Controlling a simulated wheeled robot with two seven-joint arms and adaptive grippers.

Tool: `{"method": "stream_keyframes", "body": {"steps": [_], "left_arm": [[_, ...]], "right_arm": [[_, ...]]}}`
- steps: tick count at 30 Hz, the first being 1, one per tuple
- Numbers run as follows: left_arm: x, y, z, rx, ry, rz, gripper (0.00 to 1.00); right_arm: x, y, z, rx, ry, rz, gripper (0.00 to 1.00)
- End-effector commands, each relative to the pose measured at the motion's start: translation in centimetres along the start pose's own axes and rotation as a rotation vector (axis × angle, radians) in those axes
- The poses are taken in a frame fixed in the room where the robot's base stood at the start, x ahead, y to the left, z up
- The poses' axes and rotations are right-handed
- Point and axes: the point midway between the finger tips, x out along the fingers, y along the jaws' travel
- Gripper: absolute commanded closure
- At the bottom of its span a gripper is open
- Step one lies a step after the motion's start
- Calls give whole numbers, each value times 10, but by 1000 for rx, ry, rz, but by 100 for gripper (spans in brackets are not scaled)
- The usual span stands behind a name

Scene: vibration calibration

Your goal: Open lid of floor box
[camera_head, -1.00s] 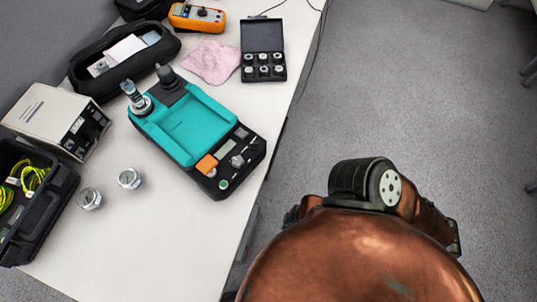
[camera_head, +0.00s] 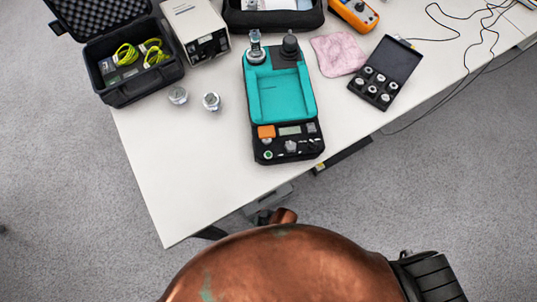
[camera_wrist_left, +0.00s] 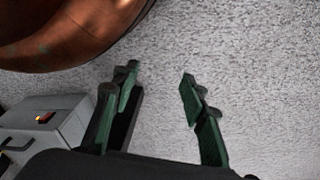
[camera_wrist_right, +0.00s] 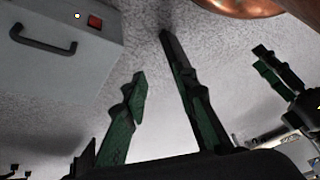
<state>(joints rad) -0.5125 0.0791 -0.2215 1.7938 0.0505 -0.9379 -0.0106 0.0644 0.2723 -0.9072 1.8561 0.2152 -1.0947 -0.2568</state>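A white table (camera_head: 190,165) holds a teal-topped device (camera_head: 284,97), an open black case (camera_head: 140,85), a white instrument box (camera_head: 193,28), a weight case (camera_head: 386,72) and a pink cloth (camera_head: 338,54). Grey carpet (camera_head: 80,200) lies clear left of the table.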

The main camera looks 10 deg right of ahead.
Motion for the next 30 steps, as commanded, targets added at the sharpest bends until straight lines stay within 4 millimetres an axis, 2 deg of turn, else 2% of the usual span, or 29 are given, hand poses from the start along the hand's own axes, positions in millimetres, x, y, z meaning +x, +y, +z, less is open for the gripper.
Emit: {"method": "stream_keyframes", "body": {"steps": [1,2,5,6,12,15,19,23,30], "left_arm": [[2,-7,7,2,-13,-13,60],[6,-10,13,2,-24,-19,60],[18,-22,34,1,-56,-39,60],[22,-26,42,1,-68,-46,60],[35,-40,70,-1,-111,-67,60],[38,-43,78,-2,-120,-72,60],[38,-44,77,-4,-124,-74,60],[31,-43,66,-8,-123,-73,60],[5,-36,41,-13,-121,-65,60]], "right_arm": [[-1,11,-9,-133,-40,14,74],[2,15,-9,-202,-65,15,74],[8,41,0,-407,-161,33,74],[8,55,4,-477,-200,44,74],[-2,122,29,-701,-359,96,74],[-6,140,35,-745,-397,109,74],[-2,147,40,-762,-412,112,74],[9,148,44,-760,-410,109,74],[32,154,52,-758,-409,109,74]]}}
